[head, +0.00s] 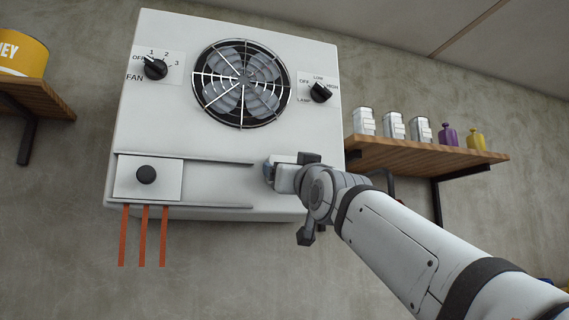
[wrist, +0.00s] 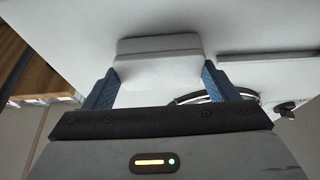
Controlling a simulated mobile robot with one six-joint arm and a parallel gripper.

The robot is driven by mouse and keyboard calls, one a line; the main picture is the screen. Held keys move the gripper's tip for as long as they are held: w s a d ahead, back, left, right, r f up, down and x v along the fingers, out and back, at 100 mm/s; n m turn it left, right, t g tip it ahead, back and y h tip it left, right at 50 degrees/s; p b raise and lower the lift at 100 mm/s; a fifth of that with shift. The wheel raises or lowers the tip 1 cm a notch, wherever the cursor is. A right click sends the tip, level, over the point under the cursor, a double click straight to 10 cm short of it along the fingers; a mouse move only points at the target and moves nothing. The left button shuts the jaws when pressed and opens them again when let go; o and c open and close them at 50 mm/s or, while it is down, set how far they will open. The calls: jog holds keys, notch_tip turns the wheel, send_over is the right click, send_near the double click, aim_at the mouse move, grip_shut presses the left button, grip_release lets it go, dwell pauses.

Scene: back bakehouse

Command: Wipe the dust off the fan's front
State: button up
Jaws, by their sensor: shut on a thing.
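The fan is a white box unit (head: 215,145) on the wall, with a round dark grille (head: 241,84) high in its front. I cannot make out any dust on the front. My gripper (head: 270,172) is at the lower right of the front, below the grille. In the wrist view, my gripper's blue fingers (wrist: 160,85) are shut on a pale, rounded block (wrist: 158,66), one on each side. The block is close to the white front; I cannot tell if it touches. My gripper hides part of the front's lower right.
A fan knob (head: 155,68) and a lamp knob (head: 320,92) flank the grille. A sliding plate with a black knob (head: 146,174) sits lower left between rails, above orange strips (head: 143,235). A right shelf (head: 425,153) holds tins and bottles; a left shelf holds a yellow tin (head: 24,55).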

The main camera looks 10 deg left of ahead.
jog(key=w+d+b, duration=0.2)
jog(key=d+b, duration=0.1)
jog(key=shift+w+b, duration=0.1)
jog(key=shift+b, duration=0.2)
jog(key=shift+w+d+b, duration=1.05)
jog(key=shift+w+d, duration=0.65)
jog(key=shift+d, duration=1.15)
jog(key=s+a+p, duration=0.2)
jog(key=s+a, duration=0.5)
jog(key=a, duration=0.4)
jog(key=shift+a, duration=0.4)
